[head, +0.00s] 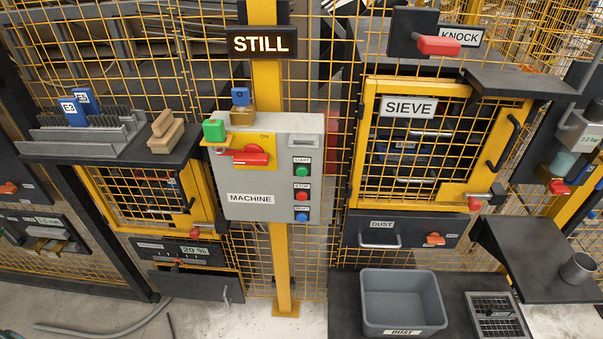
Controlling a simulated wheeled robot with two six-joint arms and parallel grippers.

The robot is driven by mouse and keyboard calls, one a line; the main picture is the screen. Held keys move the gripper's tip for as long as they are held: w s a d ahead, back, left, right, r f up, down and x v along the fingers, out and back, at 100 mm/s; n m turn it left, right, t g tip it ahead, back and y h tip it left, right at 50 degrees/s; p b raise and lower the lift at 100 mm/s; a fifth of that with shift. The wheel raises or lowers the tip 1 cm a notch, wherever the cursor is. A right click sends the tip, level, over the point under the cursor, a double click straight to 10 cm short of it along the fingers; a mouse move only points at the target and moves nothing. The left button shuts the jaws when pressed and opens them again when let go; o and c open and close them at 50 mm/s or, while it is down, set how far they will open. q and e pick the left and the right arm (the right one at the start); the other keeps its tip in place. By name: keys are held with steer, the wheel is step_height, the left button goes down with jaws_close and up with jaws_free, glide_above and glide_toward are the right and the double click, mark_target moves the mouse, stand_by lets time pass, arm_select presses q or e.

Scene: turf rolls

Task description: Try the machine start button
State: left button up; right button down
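The grey machine control box (305,205) is mounted on a yellow post in the middle of the head view and carries a MACHINE label. Its green start button (302,171) sits at the top of a column on the right side, under a START label. A red button (302,195) and a blue button (302,216) are below it. A red handle (245,155) lies sideways on a yellow plate marked ON. A lit sign (261,42) above reads STILL. Neither of my grippers shows in the head view.
The yellow-framed SIEVE door (364,150) is at right and looks shut. A dark shelf (110,153) at left holds a rack and wooden blocks. Yellow mesh fencing surrounds the box. The space before the box looks clear.

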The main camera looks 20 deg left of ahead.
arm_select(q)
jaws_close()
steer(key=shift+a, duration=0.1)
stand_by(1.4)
